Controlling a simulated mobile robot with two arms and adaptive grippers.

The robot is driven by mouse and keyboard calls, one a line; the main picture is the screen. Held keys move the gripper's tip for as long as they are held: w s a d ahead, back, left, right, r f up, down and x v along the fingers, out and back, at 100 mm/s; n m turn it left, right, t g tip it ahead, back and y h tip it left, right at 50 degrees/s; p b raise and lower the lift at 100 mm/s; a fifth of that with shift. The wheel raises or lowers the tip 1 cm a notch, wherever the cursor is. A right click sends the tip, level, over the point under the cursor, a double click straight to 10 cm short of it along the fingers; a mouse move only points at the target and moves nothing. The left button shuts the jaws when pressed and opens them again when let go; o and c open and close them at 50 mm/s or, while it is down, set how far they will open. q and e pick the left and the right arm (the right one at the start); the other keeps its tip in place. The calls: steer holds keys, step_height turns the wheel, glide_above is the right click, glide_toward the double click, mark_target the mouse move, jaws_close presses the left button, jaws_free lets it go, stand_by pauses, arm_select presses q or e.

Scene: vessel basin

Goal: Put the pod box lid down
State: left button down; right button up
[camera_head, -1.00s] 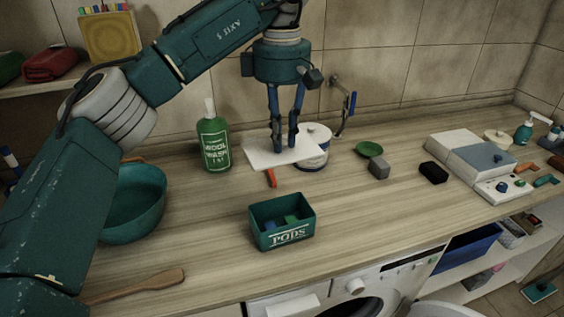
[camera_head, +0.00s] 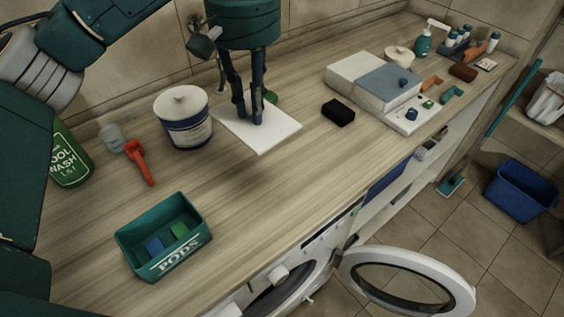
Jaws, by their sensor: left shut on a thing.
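My left gripper (camera_head: 250,116) points down and is shut on the lid. The lid looks level and low over the worktop; I cannot tell for sure whether it touches. The open green pod box (camera_head: 187,251), marked PODS, stands at the front left with blue and green pods inside. My right gripper is not in view.
A white and blue tin (camera_head: 186,126) stands left of the lid. A black block (camera_head: 338,112) lies to the right. A red-handled tool (camera_head: 139,163) lies left.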

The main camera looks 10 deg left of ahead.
arm_select(q)
steer(key=shift+s+d+f+m, duration=0.1)
steer(key=shift+d+f+m, duration=0.15)
steer(key=shift+m, duration=0.15)
steer(key=f, duration=0.1)
steer(key=s+f, duration=0.1)
steer(key=f, duration=0.1)
step_height(320, 180, down, 12)
steer(key=p, duration=0.3)
steer(key=shift+w+r, duration=0.1)
steer(key=shift+f, duration=0.25)
step_height(320, 180, down, 3)
steer(key=shift+f+p, duration=0.2)
steer(key=shift+p, duration=0.45)
steer(key=shift+f, duration=0.25)
steer(key=shift+f+b, duration=0.2)
steer(key=shift+b, duration=0.15)
steer(key=c, duration=1.6)
jaws_free()
steer(key=shift+r, duration=0.1)
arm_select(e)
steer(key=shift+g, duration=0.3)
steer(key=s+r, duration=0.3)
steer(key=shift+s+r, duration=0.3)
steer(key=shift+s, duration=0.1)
